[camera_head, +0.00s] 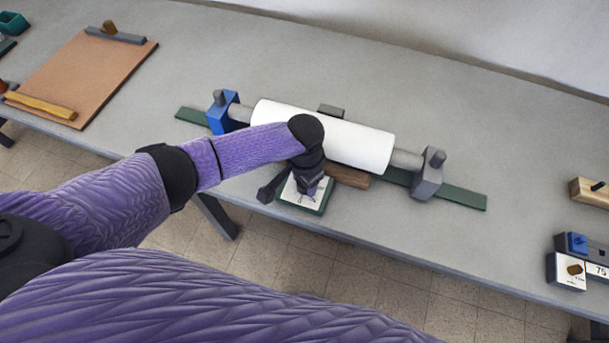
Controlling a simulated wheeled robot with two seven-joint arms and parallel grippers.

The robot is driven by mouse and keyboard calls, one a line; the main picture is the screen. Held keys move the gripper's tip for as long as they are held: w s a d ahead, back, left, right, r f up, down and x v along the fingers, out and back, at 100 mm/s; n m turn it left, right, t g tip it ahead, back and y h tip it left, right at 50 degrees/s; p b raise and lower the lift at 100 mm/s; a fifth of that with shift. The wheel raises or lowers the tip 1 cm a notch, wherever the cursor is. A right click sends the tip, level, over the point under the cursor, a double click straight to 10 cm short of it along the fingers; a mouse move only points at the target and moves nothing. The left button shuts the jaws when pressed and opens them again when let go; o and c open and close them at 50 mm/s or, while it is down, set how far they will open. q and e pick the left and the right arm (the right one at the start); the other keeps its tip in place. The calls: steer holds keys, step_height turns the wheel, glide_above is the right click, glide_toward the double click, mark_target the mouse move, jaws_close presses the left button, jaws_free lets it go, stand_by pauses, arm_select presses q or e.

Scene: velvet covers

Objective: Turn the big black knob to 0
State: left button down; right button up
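My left arm comes in from the left, and its dark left gripper (300,187) points down over a small dial box with a white face (304,203) and a green edge, at the table's front side. Dark parts stand on and beside the white face. I cannot tell the big black knob from the dark gripper there, so its setting is not readable. Whether the fingers are open or shut on it is also unclear. My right gripper is not in view.
A white roller (350,143) lies on a green rail (461,196) just behind the dial box, between a blue holder (219,113) and a grey holder (429,180). A brown board (85,75) lies at the left. Small knobbed boxes (566,271) stand at the right edge.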

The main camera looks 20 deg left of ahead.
arm_select(q)
steer(key=m, duration=0.2)
steer(key=shift+m+p, duration=0.3)
steer(key=shift+m, duration=0.1)
steer(key=m, duration=0.3)
steer(key=shift+m, duration=0.3)
steer(key=m, duration=0.3)
steer(key=shift+m+p, duration=0.3)
steer(key=shift+p, duration=0.05)
steer(key=shift+w+m, duration=0.1)
steer(key=shift+m, duration=1.7)
steer(key=shift+c, duration=0.7)
jaws_free()
